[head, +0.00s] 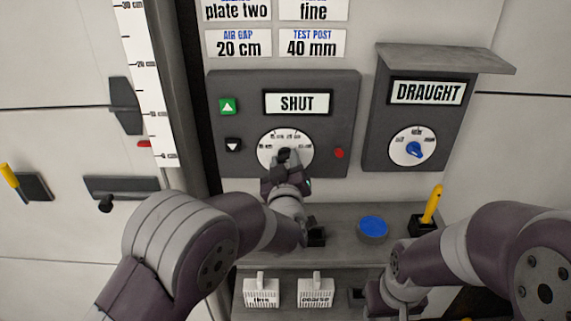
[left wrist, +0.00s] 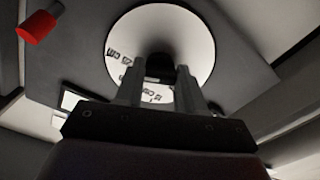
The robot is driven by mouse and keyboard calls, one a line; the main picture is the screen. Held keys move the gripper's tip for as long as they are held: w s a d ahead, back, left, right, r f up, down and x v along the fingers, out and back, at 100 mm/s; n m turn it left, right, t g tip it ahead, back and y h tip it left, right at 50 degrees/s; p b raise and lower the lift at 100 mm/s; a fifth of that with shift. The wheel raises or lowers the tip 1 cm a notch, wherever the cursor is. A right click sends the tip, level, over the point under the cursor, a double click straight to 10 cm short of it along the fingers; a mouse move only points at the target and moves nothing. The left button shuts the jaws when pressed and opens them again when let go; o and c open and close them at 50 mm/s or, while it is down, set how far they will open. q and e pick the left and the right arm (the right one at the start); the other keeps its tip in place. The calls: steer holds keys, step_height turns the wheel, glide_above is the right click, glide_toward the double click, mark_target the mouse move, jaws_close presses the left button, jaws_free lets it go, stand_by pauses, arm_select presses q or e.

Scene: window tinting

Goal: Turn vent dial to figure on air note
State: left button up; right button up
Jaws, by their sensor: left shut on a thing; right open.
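The vent dial (head: 262,147) is a white disc with small dark marks on a dark grey panel whose display (head: 297,103) reads SHUT. In the left wrist view the dial face (left wrist: 190,35) shows marks in cm, partly hidden. My left gripper (head: 284,160) is shut on the dial's dark knob (left wrist: 160,66), with a finger on each side. The knob's pointer is hidden. The air note (head: 239,43) above the panel reads AIR GAP 20 cm. My right gripper (head: 382,300) is low at the right, open, its fingertips hard to make out.
A DRAUGHT box (head: 378,150) with a blue-knobbed dial (head: 414,149) is at the right. Up (head: 228,106) and down (head: 233,145) buttons and a red lamp (head: 339,153) flank the vent dial. A shelf below holds a blue disc (head: 372,228) and a yellow-handled tool (head: 432,205).

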arm_select(q)
steer(key=n+b, duration=0.2)
steer(key=b, duration=0.1)
steer(key=n+b, duration=0.4)
steer(key=b, duration=0.1)
steer(key=shift+f+b, duration=0.25)
steer(key=shift+b, duration=0.1)
steer(key=shift+r+n+b, duration=0.2)
steer(key=shift+n+b, duration=0.85)
steer(key=shift+n, duration=0.15)
steer(key=o, duration=1)
steer(key=shift+o, duration=0.2)
steer(key=shift+s, duration=0.1)
steer(key=s, duration=1.2)
steer(key=shift+s, duration=0.3)
